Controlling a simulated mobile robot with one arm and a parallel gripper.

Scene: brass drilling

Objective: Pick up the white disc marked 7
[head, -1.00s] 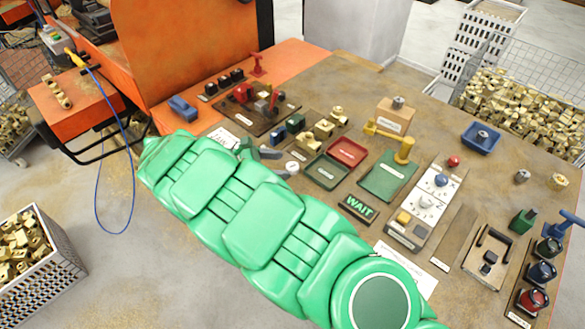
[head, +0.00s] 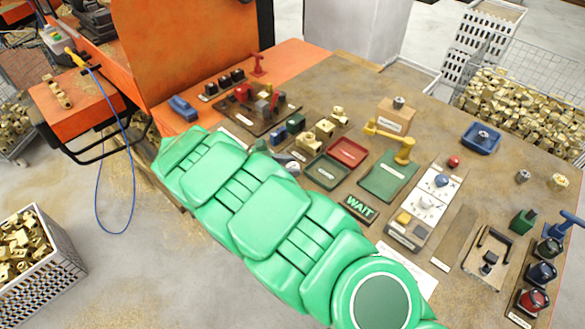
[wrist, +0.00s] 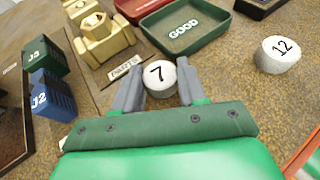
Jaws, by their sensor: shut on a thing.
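The white disc marked 7 (wrist: 159,72) lies between the two grey fingers of my gripper (wrist: 158,88) in the wrist view. The fingers are shut on its sides, and its numbered face is visible. The disc is at the level of the brown worktop, and I cannot tell whether it is lifted. In the head view, my gripper is at the far end of my green arm, partly hidden, with a white disc (head: 292,168) by its tip. A second white disc, marked 12 (wrist: 279,55), lies apart to the right in the wrist view.
A green GOOD tray (wrist: 187,28) stands just beyond the disc, with a red tray (head: 348,152) beside it. Brass parts (wrist: 103,36) and blue and green blocks, including J2 (wrist: 52,95), stand to the left. Bare worktop lies around disc 12.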

